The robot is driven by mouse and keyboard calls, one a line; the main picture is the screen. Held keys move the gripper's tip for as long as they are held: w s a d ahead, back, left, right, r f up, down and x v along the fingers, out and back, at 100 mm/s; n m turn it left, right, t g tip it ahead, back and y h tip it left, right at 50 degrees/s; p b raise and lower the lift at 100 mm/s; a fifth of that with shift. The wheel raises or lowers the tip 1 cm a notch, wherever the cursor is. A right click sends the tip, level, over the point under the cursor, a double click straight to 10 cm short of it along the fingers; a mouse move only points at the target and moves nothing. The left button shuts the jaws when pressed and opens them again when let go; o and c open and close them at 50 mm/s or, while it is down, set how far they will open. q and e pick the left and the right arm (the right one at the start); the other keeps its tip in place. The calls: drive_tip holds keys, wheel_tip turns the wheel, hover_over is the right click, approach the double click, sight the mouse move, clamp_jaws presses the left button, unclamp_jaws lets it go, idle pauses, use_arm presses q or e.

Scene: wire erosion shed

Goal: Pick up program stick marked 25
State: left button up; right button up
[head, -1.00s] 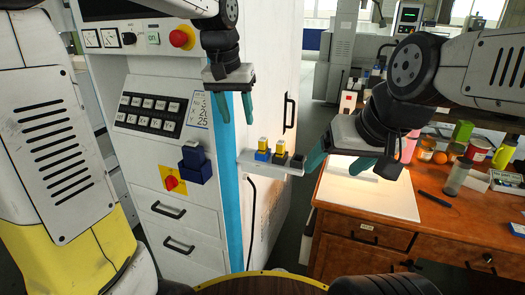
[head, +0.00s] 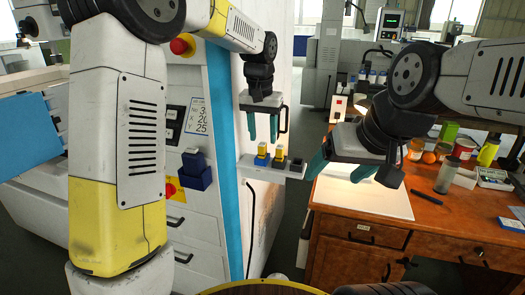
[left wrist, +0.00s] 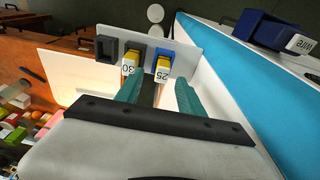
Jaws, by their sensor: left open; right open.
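The program stick marked 25 (left wrist: 162,69) is yellow and white and stands in a blue socket on a small white shelf (left wrist: 185,35). In the head view, the stick (head: 262,148) is the left one on the shelf. The stick marked 30 (left wrist: 131,62) stands beside it in a black socket; it also shows in the head view (head: 279,150). My left gripper (head: 262,138) is open and points down just above the 25 stick. In the left wrist view its teal fingers (left wrist: 158,93) are apart, with nothing held. My right gripper (head: 340,172) is open and empty over the desk.
An empty black socket (head: 297,163) is at the shelf's right end. A dark blue box (head: 197,175) is on the machine front to the left. The wooden desk (head: 440,215) at right holds a white board (head: 345,197) and several jars.

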sight(262, 144)
use_arm(q)
drive_tip(key=f, duration=0.4)
drive_tip(key=shift+w+a+f, duration=0.1)
drive_tip(key=shift+w+f, duration=0.15)
drive_tip(key=shift+w, duration=0.05)
drive_tip(key=shift+c, duration=0.3)
clamp_jaws()
